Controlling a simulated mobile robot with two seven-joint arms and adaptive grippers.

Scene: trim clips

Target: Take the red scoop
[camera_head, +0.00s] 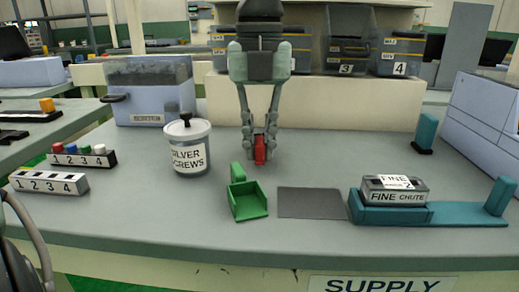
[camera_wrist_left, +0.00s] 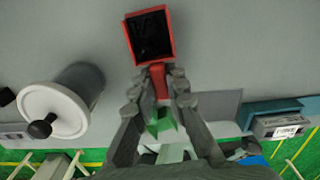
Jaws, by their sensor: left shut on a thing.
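The red scoop (camera_head: 260,150) is between the fingertips of my left gripper (camera_head: 259,138), seen near the middle of the head view. In the left wrist view the fingers of my left gripper (camera_wrist_left: 156,92) are shut on its red handle, and its square, dark-looking red bowl (camera_wrist_left: 149,38) points away from the gripper. In the head view the fingers hide much of the scoop; I cannot tell whether it touches the table.
A green scoop (camera_head: 248,201) lies just in front, beside a dark grey mat (camera_head: 311,203). A lidded "SILVER SCREWS" jar (camera_head: 188,150) stands left. A teal chute holder (camera_head: 390,214) with a "FINE" box (camera_head: 394,190) is right. Numbered bins (camera_head: 352,58) stand behind.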

